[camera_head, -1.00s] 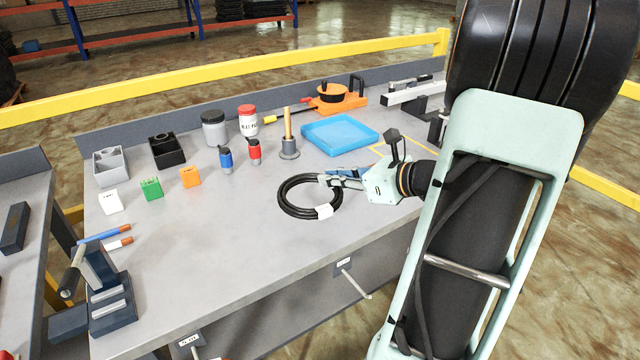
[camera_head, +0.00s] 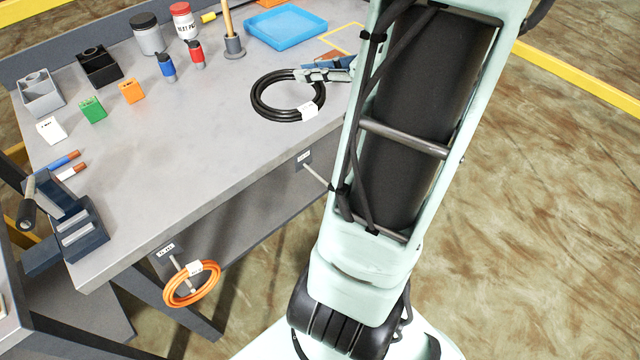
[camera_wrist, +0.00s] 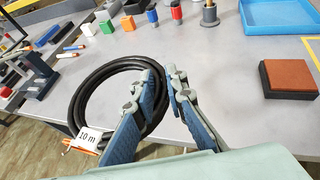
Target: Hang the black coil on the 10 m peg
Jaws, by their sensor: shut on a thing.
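The black coil (camera_head: 257,98) is a ring of cable with a white tag (camera_head: 308,110). In the wrist view the coil (camera_wrist: 77,98) has a tag reading "10 m" (camera_wrist: 90,138). My gripper (camera_head: 312,75) is shut on the coil's right side, over the worktop near its front edge; the fingers (camera_wrist: 160,92) also show in the wrist view. I cannot tell whether the coil touches the worktop. A bare peg (camera_head: 316,174) sticks out from the bench front below the coil. Its label (camera_head: 303,158) is too small to read surely.
An orange coil (camera_head: 171,289) hangs on another labelled peg at the left of the bench front. Small blocks, jars, a blue tray (camera_head: 285,27) and a dark clamp-like tool (camera_head: 78,229) stand on the worktop (camera_head: 190,140).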

